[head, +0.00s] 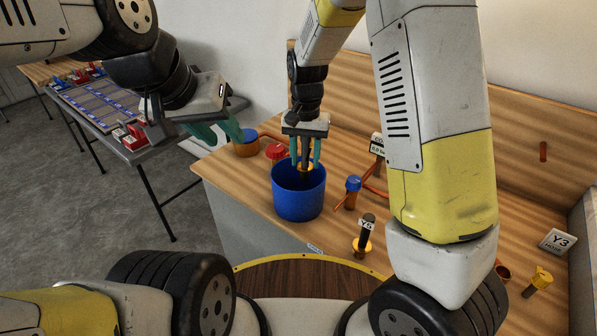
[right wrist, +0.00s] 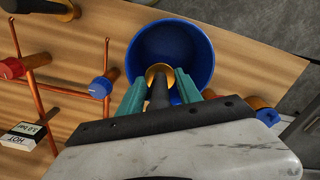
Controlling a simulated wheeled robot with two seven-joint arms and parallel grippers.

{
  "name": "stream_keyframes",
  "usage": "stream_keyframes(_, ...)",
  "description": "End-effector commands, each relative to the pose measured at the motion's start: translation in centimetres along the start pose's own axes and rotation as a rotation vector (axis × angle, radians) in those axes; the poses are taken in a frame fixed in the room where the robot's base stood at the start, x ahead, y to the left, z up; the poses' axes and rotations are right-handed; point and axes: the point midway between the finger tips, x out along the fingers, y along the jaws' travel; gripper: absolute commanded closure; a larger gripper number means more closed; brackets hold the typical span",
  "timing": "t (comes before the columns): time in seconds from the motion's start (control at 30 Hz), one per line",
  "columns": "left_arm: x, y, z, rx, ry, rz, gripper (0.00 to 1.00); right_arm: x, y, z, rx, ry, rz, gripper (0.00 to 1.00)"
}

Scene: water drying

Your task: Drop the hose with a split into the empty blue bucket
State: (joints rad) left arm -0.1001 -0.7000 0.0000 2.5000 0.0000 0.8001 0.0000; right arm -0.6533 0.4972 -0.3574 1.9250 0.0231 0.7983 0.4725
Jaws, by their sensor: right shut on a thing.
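The blue bucket (head: 298,200) stands on the wooden bench, and nothing shows inside it apart from what my right gripper holds. My right gripper (head: 305,162) points down over it, its teal fingers shut on a short black hose (right wrist: 159,94) with a brass-coloured end (right wrist: 160,70). In the right wrist view the hose end overlaps the bucket's opening (right wrist: 190,40). No split can be made out on it. My left gripper (head: 222,132) is at the left, away from the bucket, with its teal fingers apart and empty.
Another black hose (head: 366,228) with a yellow base and a label stands right of the bucket. Copper pipes with a blue valve (head: 353,184) and a red valve (head: 276,152) are close by.

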Motion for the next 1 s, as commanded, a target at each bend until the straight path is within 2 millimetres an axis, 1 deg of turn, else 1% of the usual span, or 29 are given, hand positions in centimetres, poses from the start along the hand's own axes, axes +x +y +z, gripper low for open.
stream_keyframes(0.03,0.0,0.0,0.0,0.0,0.0,0.0,0.64,0.8,0.1,0.1,0.0,-0.003,0.003,1.0)
stream_keyframes(0.1,0.0,0.0,0.0,0.0,0.0,0.0,0.64,1.6,0.1,0.1,-0.001,-0.003,0.003,1.0)
stream_keyframes(0.3,0.0,0.0,0.0,0.0,0.0,0.0,0.64,3.2,0.0,0.0,0.0,-0.001,0.001,1.0)
stream_keyframes(0.43,0.0,0.0,0.0,0.0,0.0,0.0,0.64,3.7,0.0,0.0,0.0,-0.001,0.001,1.0)
stream_keyframes(0.67,0.0,0.0,0.0,0.0,0.0,0.0,0.64,3.8,0.0,0.0,-0.001,-0.001,0.0,1.0)
stream_keyframes(0.7,0.0,0.0,0.0,0.0,0.0,0.0,0.64,3.8,0.0,0.0,-0.001,-0.001,0.0,0.57)
stream_keyframes(0.77,0.0,0.0,0.0,0.0,0.0,0.0,0.64,3.8,0.0,0.0,-0.001,0.0,0.0,0.45)
stream_keyframes(0.8,0.0,0.0,0.0,0.0,0.0,0.0,0.64,3.8,0.0,0.0,-0.001,0.0,0.0,0.37)
stream_keyframes(0.83,0.0,0.0,0.0,0.0,0.0,0.0,0.64,3.8,0.0,0.0,-0.001,0.0,0.0,0.33)
stream_keyframes(1.0,0.0,0.0,0.0,0.0,0.0,0.0,0.64,3.8,0.0,0.0,-0.001,0.0,0.0,0.33)
